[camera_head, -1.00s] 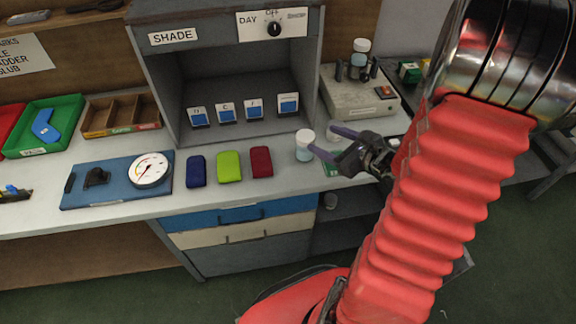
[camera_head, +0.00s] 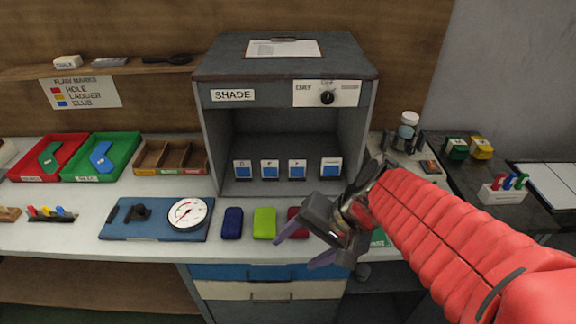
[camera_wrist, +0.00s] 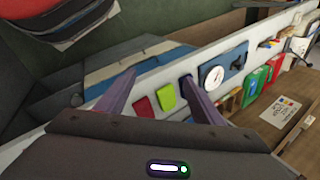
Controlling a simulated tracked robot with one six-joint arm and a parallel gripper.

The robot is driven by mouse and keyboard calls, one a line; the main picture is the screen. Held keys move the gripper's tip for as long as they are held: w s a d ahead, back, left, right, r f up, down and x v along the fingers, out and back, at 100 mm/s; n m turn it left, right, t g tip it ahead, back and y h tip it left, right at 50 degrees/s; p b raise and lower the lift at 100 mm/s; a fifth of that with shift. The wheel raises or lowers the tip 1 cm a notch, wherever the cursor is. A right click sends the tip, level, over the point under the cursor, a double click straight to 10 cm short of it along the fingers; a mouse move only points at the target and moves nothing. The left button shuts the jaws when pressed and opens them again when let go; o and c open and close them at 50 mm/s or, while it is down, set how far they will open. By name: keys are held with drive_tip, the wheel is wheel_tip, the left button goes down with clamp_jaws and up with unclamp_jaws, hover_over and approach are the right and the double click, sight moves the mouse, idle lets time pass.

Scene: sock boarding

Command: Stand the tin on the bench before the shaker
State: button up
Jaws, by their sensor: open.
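The shaker (camera_head: 418,156) is a pale box on the bench at the right, partly hidden by my arm. A white-lidded, pale blue jar (camera_head: 408,128), perhaps a tin, stands upright in its dark clamp. No tin shows on the bench now; the bench just left of the shaker is hidden behind my gripper. My gripper (camera_head: 296,252) is open and empty, with its purple fingers pointing down-left near the bench's front edge. In the wrist view its fingers (camera_wrist: 158,76) are spread apart with nothing between them.
A dial gauge (camera_head: 188,214) lies further left. The grey shade cabinet (camera_head: 213,140) rises behind. Drawers (camera_head: 250,290) lie under the bench.

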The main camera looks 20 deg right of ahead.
drive_tip(key=s+d+r+n+t+h, duration=0.2)
drive_tip(key=s+d+r+n+h, duration=0.1)
drive_tip(key=r+n, duration=0.3)
drive_tip(key=shift+r+n+h, duration=0.35)
drive_tip(key=shift+n+h, duration=0.35)
drive_tip(key=shift+h, duration=0.1)
drive_tip(key=shift+c, duration=0.6)
